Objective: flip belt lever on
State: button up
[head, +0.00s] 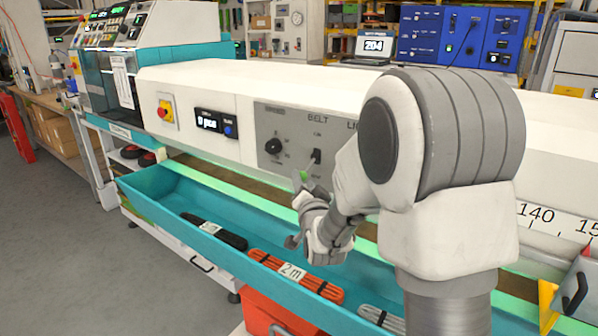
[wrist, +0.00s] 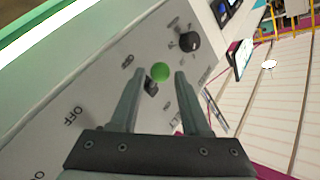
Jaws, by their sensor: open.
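The belt lever (wrist: 160,73) has a green ball tip and a dark base, and stands out from the grey panel (wrist: 110,55) in the wrist view. In the head view its dark base (head: 316,156) shows under the BELT label, with a green tip low beside my gripper. My gripper (wrist: 154,78) is open, with its fingers on either side of the lever. The green ball shows between the fingertips, with a gap to each. In the head view my gripper (head: 304,184) is just in front of the panel, and my arm hides the panel's right part.
A black speed knob (head: 273,147) sits left of the lever. Farther left are a small display (head: 209,121) and a red stop button (head: 164,110). A teal trough (head: 165,208) with cable bundles (head: 295,275) runs below the panel.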

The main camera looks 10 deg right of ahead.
aim_at(308, 168)
jog(key=w, duration=0.6)
jog(key=shift+w, duration=0.15)
jog(key=shift+c, duration=0.3)
jog(key=shift+d, duration=0.1)
grip_shut()
dwell(0.9)
